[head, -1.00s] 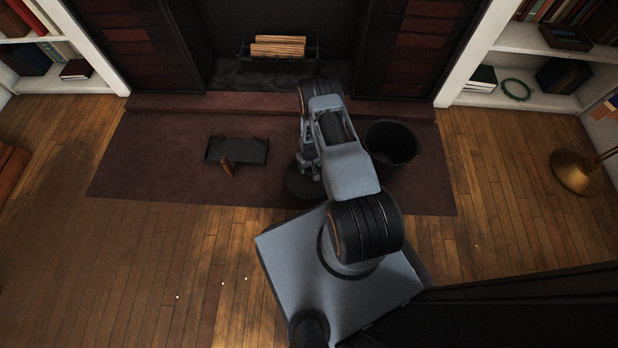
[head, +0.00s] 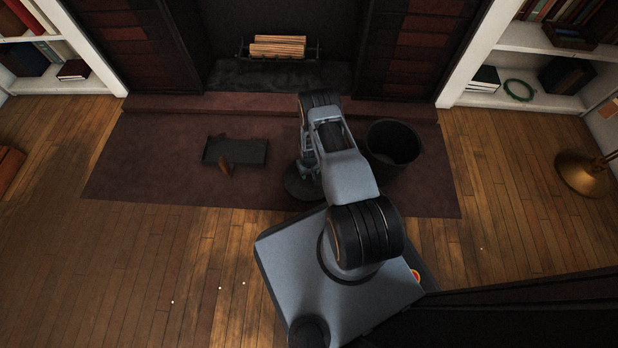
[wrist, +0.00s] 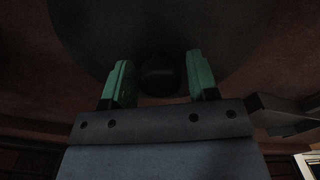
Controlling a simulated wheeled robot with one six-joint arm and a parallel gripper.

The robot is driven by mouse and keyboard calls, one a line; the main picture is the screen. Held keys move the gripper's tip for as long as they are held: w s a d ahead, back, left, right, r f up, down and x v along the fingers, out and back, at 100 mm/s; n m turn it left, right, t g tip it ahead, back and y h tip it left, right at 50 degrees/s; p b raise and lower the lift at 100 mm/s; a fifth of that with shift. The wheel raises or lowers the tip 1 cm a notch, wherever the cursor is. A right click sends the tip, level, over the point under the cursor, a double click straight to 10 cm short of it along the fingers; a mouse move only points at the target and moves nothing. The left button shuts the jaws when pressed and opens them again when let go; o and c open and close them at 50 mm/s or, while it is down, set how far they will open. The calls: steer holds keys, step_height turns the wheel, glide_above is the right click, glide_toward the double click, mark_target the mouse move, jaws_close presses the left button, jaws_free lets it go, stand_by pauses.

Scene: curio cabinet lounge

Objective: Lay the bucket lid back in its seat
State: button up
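The bucket lid, a dark round disc, lies on the rug in the head view (head: 297,187), partly hidden by my arm. In the wrist view the lid (wrist: 215,28) fills the top, with a dark round knob (wrist: 160,76). My gripper (wrist: 161,80) has its two green fingers on either side of the knob, with a thin dark gap at each side; it looks open. The black bucket (head: 393,143) stands upright and open-topped on the rug, right of my arm and apart from the lid.
A dark dustpan-like tray (head: 250,150) with a brown-handled piece (head: 226,171) lies on the rug (head: 140,175) at left. The raised hearth edge (head: 220,104) and log grate (head: 278,47) are behind. A brass lamp base (head: 580,174) stands far right.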

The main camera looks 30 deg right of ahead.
jaws_close()
stand_by(0.5)
steer(key=shift+r+p, duration=0.4)
steer(key=shift+r, duration=0.3)
step_height(320, 180, up, 3)
steer(key=shift+a+f+p, duration=0.1)
steer(key=shift+f+p, duration=0.1)
steer(key=shift+p, duration=0.5)
steer(key=s+a+r+p, duration=0.3)
steer(key=a+r+p, duration=0.3)
steer(key=a+r, duration=0.3)
steer(key=a, duration=0.4)
steer(key=shift+a, duration=0.2)
